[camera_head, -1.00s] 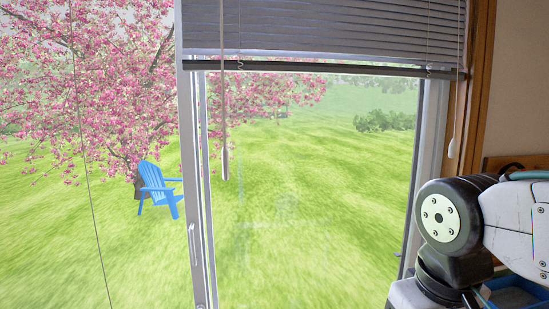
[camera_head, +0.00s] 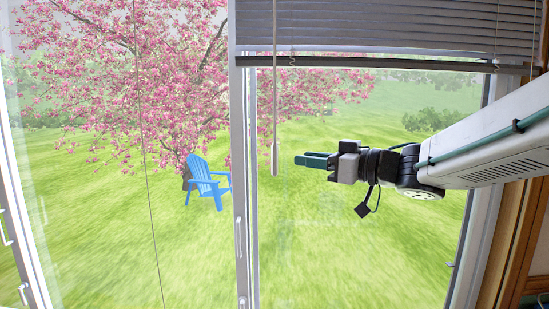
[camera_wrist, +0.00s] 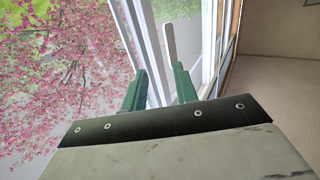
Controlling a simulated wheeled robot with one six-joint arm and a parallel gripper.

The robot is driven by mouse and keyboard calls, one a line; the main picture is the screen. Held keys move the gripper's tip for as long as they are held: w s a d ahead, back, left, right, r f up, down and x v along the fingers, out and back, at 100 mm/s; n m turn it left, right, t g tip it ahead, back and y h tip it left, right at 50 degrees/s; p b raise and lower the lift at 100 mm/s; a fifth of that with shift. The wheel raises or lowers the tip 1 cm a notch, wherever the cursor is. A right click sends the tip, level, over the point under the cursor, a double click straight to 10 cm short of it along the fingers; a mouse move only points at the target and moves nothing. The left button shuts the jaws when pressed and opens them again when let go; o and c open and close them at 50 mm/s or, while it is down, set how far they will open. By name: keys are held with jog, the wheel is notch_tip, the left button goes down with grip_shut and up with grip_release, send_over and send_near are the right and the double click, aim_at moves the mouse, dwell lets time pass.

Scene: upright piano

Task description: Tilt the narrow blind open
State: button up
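The narrow grey blind (camera_head: 400,22) hangs across the top of the right window pane in the head view. Its slats lie close together, with no view through them. A thin pale tilt wand (camera_head: 274,100) hangs from its left end and thickens towards its lower tip. My gripper (camera_head: 299,158) has green fingers pointing left, just right of the wand's lower end and apart from it. In the wrist view the fingers (camera_wrist: 159,67) are spread with an empty gap. The wand's end (camera_wrist: 173,45) shows beyond them, near the right finger's tip.
A white window frame post (camera_head: 240,200) with a handle stands left of the wand. A thin cord (camera_head: 147,150) hangs further left. The wooden trim (camera_head: 510,235) is at the right. Lawn, a pink tree and a blue chair (camera_head: 206,183) are outside the glass.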

aim_at(275, 157)
jog(key=shift+n+g+y, duration=0.4)
jog(key=shift+g, duration=0.3)
jog(key=x, duration=0.5)
jog(key=s+x, duration=0.1)
jog(key=x, duration=0.2)
jog(key=shift+a+f, duration=0.1)
jog(key=shift+a, duration=0.35)
grip_shut()
